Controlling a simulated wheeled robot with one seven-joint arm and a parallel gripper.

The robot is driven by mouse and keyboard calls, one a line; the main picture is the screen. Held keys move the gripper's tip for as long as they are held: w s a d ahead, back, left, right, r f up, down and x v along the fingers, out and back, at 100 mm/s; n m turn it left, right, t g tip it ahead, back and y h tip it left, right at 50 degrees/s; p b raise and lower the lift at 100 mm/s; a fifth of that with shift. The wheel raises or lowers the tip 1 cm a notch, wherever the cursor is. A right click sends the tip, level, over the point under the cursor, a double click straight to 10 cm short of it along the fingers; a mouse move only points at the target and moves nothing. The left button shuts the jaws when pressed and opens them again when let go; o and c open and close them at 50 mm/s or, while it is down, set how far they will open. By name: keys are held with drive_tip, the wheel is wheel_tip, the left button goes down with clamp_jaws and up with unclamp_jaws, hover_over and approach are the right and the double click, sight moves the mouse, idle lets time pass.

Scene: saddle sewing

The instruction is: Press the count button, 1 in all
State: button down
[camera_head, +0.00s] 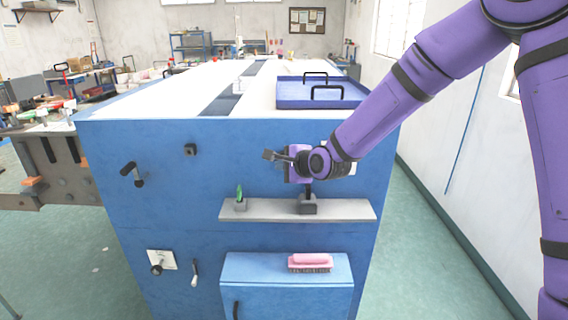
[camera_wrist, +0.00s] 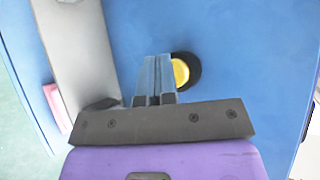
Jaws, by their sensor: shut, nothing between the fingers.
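The count button appears to be the yellow round cap (camera_wrist: 181,72) in a black round housing on the blue panel, in the wrist view. My gripper (camera_wrist: 155,62) is shut and empty. Its two fingers lie together just left of the button and overlap the housing's edge in the picture. I cannot tell whether they touch it. In the head view my gripper (camera_head: 270,155) is in front of the blue cabinet's end face (camera_head: 130,215), above the grey shelf. I cannot make out the yellow button there; my gripper and wrist cover part of that face.
The grey shelf (camera_head: 275,210) carries a small block with a green item (camera_head: 240,196) and a dark block (camera_head: 307,205). A pink brush (camera_head: 310,263) lies on a blue box below. Black knob (camera_head: 190,149) and handle (camera_head: 132,173) project at left. A blue tray (camera_head: 320,103) is on top.

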drive_tip(key=shift+w, duration=0.2)
idle(0.5)
drive_tip(key=shift+s, duration=1)
drive_tip(key=shift+s+a, duration=0.1)
drive_tip(key=shift+s, duration=2.4)
